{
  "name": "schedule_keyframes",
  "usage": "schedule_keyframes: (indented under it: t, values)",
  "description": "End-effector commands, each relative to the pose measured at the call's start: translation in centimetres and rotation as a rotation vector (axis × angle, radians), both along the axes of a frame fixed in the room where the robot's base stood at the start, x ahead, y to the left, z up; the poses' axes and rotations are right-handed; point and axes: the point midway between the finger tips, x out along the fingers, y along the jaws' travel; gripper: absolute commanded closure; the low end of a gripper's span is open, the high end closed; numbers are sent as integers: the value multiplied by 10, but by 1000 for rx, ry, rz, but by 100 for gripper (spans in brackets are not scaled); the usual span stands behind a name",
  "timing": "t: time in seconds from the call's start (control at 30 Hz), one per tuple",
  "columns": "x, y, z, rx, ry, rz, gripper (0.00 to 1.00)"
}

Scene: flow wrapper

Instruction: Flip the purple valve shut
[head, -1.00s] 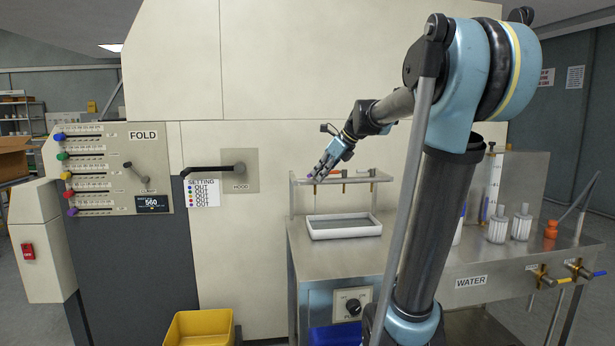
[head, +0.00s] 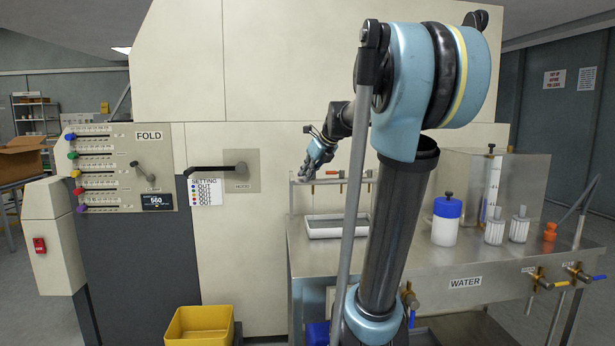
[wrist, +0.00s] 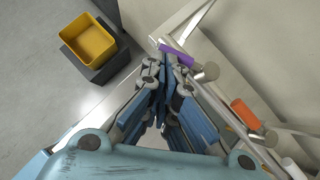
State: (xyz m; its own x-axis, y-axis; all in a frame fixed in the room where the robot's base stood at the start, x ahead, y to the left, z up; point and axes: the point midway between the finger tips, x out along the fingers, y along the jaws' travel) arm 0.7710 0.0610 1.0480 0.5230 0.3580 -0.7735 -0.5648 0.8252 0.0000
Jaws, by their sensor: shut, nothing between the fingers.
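The purple valve handle (wrist: 180,54) shows in the wrist view as a short purple bar lying at a slant beside a grey metal cylinder, right at my fingertips. My gripper (wrist: 164,57) is shut with nothing between its fingers. Its tips are next to the handle's left part; I cannot tell whether they touch it. In the head view my gripper (head: 308,170) is over the left end of the small valve rail above the white tray, and the purple handle cannot be made out clearly there.
An orange-red valve handle (wrist: 245,114) sits further along the same rail. Below the rail stands a white-rimmed tray (head: 322,232) on the steel bench. The machine wall is close behind the rail.

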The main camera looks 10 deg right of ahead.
Motion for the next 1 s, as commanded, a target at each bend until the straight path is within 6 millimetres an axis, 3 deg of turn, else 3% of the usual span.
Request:
schedule_keyframes:
  t: [1.0]
  values:
    - [11, 14, 0, 1, 0, -1, 100]
